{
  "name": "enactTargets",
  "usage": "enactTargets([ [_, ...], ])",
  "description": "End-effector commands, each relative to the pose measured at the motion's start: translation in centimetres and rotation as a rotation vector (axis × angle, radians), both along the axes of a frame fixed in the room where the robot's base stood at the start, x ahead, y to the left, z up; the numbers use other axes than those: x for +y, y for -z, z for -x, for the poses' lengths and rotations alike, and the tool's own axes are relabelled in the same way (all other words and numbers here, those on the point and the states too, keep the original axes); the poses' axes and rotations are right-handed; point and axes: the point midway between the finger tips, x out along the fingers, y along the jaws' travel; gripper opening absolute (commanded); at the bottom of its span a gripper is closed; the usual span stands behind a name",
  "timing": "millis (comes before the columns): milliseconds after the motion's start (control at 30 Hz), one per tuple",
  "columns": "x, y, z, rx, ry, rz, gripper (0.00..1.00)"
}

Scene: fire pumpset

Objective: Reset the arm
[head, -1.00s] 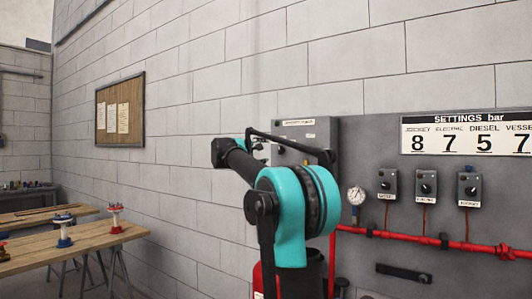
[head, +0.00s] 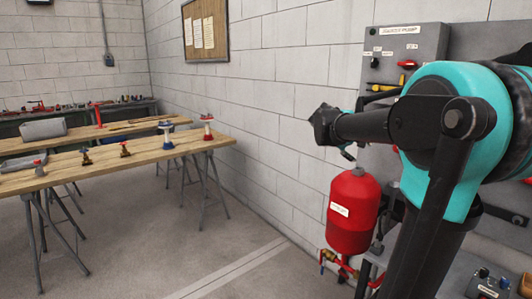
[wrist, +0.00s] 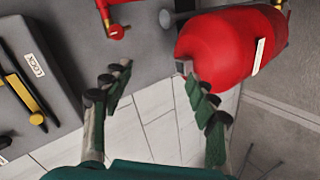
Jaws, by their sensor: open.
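My gripper (wrist: 158,92) shows in the wrist view with its two dark green and black fingers spread apart. Nothing is between them; bare wall and floor show through the gap. The red tank (wrist: 228,42) lies beyond the right finger in that view, and no grip on it shows. In the head view my teal and black arm fills the right side, bent, with a dark joint above and left of the red tank (head: 352,212). The gripper itself is largely hidden in the head view.
The grey pump panel (head: 405,55) stands behind my arm, with red pipes (head: 345,268) below the tank. Wooden trestle tables (head: 105,168) holding several valves stand at the left. A notice board (head: 205,28) hangs on the block wall. The floor between is clear.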

Motion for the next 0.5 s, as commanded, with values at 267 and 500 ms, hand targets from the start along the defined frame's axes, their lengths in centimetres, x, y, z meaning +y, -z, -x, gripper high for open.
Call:
enactTargets([
  [267, 4.4, 15.2, 11.5, 0.05, 0.052, -0.368, 0.58],
  [500, 10.0, 25.8, 22.0, 0.098, 0.083, -0.677, 0.58],
])
